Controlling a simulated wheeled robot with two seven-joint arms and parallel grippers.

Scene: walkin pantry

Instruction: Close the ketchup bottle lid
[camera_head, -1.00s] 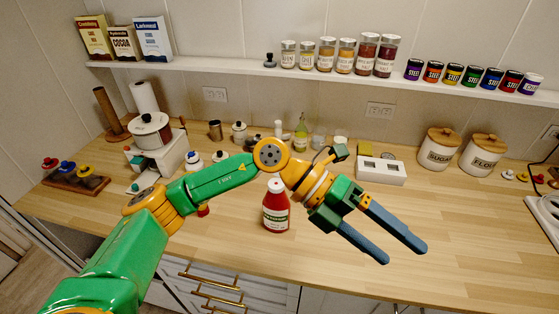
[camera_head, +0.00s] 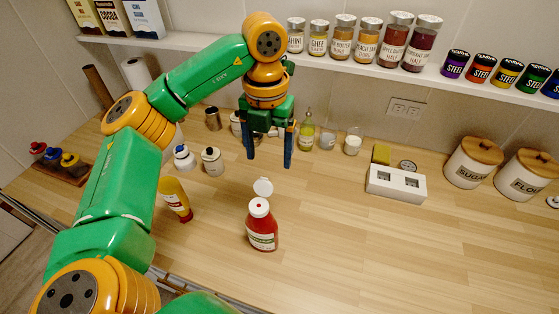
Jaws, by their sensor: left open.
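A red ketchup bottle (camera_head: 262,228) with a white cap stands upright on the wooden counter, in the lower middle of the head view. Its white lid (camera_head: 263,187) is flipped open and sticks up behind the cap. My left gripper (camera_head: 268,160) hangs with its two blue fingers pointing down, above and behind the bottle. The fingers are spread, with nothing between them, and do not appear to touch the bottle or the lid. My right gripper is not in view.
Small jars (camera_head: 212,160) and a green bottle (camera_head: 306,131) stand behind. A white box (camera_head: 396,184) and sugar canister (camera_head: 472,161) are to the right. The counter right of the ketchup is clear.

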